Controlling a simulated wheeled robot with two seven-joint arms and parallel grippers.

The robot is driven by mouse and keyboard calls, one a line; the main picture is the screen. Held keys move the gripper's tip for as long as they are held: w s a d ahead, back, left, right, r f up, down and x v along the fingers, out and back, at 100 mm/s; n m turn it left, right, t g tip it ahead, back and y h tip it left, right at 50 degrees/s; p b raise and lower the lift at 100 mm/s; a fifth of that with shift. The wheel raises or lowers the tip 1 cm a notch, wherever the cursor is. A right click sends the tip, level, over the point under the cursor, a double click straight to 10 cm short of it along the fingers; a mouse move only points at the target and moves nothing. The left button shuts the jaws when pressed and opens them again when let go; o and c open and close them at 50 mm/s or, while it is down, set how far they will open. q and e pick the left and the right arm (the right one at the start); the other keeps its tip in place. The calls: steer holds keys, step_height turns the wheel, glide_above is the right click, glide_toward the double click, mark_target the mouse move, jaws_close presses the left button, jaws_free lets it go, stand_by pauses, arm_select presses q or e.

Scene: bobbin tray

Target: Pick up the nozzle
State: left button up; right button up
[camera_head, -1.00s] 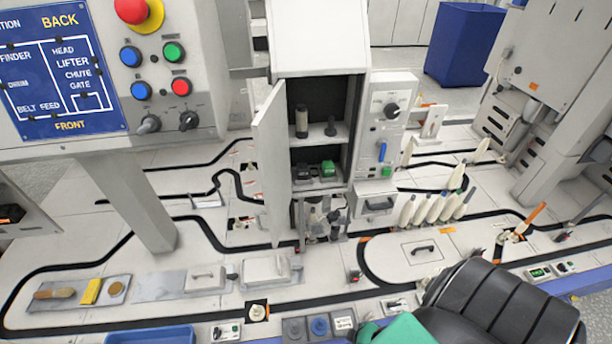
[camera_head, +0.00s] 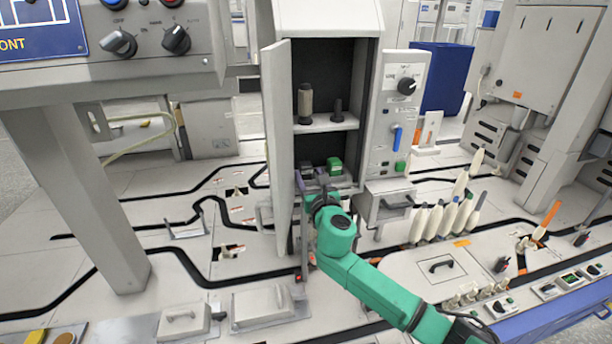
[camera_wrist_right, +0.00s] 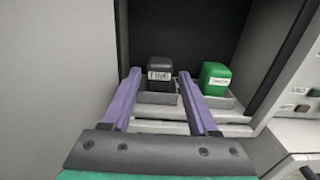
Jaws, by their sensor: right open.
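No single part is marked as the nozzle. In the open cabinet, a dark block labelled FINE (camera_wrist_right: 160,72) and a green block (camera_wrist_right: 214,78) with a small label sit in grey holders on the lower shelf. The green block also shows in the head view (camera_head: 334,166). A beige-and-black cylinder (camera_head: 305,103) and a shorter dark part (camera_head: 338,110) stand on the upper shelf. My right gripper (camera_wrist_right: 160,75) is open, its purple fingers pointing into the lower compartment on either side of the dark block; contact cannot be told. My left gripper is out of view.
The open cabinet door (camera_head: 279,150) stands close left of my right gripper. A control panel (camera_head: 396,120) with a knob and blue switch is on the cabinet's right. Several pale spindles (camera_head: 448,212) stand farther right.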

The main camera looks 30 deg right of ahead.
mark_target(307, 170)
steer(key=b+x, duration=0.1)
steer(key=x, duration=0.4)
steer(key=shift+w+f, duration=0.1)
steer(key=shift+w, duration=0.2)
steer(key=shift+s, duration=0.1)
steer(key=shift+c, duration=0.9)
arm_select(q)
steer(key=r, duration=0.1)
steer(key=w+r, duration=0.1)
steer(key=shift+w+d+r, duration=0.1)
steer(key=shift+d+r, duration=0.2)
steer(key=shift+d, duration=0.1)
arm_select(e)
jaws_close()
